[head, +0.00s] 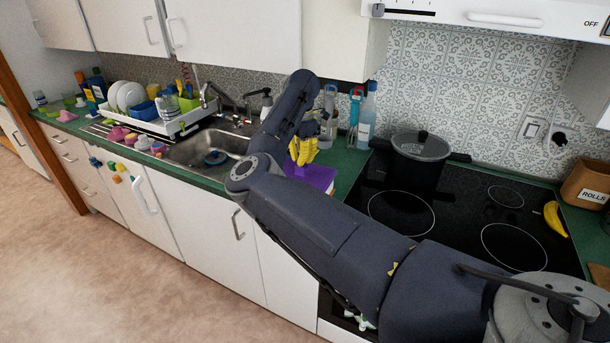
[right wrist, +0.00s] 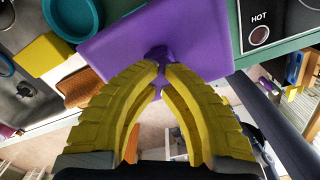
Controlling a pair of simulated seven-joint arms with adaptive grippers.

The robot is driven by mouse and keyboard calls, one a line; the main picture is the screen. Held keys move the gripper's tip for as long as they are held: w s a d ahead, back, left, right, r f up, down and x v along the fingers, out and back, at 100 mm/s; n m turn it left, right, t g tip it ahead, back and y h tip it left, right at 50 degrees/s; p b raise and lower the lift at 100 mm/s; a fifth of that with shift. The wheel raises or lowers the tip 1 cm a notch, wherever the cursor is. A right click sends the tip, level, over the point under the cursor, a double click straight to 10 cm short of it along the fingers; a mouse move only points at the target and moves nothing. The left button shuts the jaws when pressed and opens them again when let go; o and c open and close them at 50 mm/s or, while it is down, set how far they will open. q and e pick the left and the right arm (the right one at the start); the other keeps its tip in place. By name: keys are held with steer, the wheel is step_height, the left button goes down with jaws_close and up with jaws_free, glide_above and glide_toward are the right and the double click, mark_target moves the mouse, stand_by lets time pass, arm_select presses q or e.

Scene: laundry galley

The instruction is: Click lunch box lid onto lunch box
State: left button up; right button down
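A flat purple piece, which looks like the lunch box lid (head: 318,178), is at the counter's front edge between the sink and the cooktop. In the right wrist view the purple lid (right wrist: 200,42) spreads out beyond the fingers, with a small knob-like part at the fingertips. My right gripper (head: 303,150) has yellow fingers and is over the lid; in its wrist view the fingertips (right wrist: 161,68) close in on the knob. I cannot clearly make out the lunch box; the lid and my arm may hide it. My left gripper is not in view.
The sink (head: 212,148) and dish rack (head: 150,118) lie to the left. A black pot (head: 418,160) stands on the cooktop (head: 460,225) to the right. Bottles (head: 367,118) stand behind the gripper. A teal round dish (right wrist: 72,18) and yellow block (right wrist: 42,55) lie near the lid.

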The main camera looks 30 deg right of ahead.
steer(key=shift+f, duration=0.5)
stand_by(0.3)
steer(key=shift+r, duration=3)
